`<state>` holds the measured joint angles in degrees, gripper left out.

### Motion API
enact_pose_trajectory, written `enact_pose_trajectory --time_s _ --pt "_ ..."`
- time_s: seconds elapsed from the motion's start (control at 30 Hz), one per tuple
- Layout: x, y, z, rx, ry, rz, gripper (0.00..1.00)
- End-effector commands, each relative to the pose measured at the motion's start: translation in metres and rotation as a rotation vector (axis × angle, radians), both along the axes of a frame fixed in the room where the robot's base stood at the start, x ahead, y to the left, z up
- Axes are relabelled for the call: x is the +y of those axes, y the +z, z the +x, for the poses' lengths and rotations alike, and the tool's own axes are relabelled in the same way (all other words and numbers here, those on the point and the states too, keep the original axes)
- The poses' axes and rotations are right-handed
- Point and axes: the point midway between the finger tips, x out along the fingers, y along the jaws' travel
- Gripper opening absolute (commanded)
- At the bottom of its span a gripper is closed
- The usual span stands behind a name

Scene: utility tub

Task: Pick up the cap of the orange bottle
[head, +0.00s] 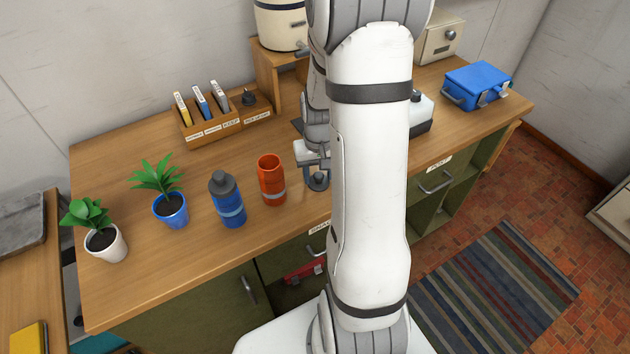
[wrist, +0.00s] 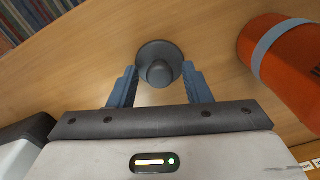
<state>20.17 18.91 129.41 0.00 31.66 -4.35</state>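The orange bottle (head: 271,180) stands upright and uncapped on the wooden counter; it also shows at the right of the wrist view (wrist: 285,62). A grey cap (head: 318,181) with a raised knob lies on the counter to the right of the bottle, near the front edge. In the wrist view, the cap (wrist: 159,50) lies at the fingertips of my gripper (wrist: 159,70). The fingers are apart, one on each side of the cap. I cannot tell whether they touch it. In the head view, my arm partly hides my gripper (head: 317,168).
A blue bottle (head: 228,203) with a grey cap stands left of the orange one. Two potted plants (head: 171,208) (head: 107,243) stand further left. A wooden organizer (head: 226,128) is behind, and a blue box (head: 477,86) is at the far right.

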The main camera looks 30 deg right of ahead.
Motion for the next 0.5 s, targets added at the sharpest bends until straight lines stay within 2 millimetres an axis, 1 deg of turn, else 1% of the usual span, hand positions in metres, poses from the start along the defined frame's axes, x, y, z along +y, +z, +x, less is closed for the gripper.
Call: enact_pose_trajectory --time_s 0.03,0.07,0.5 --pt "-0.0001 0.0001 0.0 0.0 0.0 0.0 0.4" --pt "-0.0001 0.0001 0.0 0.0 0.0 0.0 0.37" --pt "-0.0004 0.0003 -0.0001 0.0 -0.001 0.0 0.02"
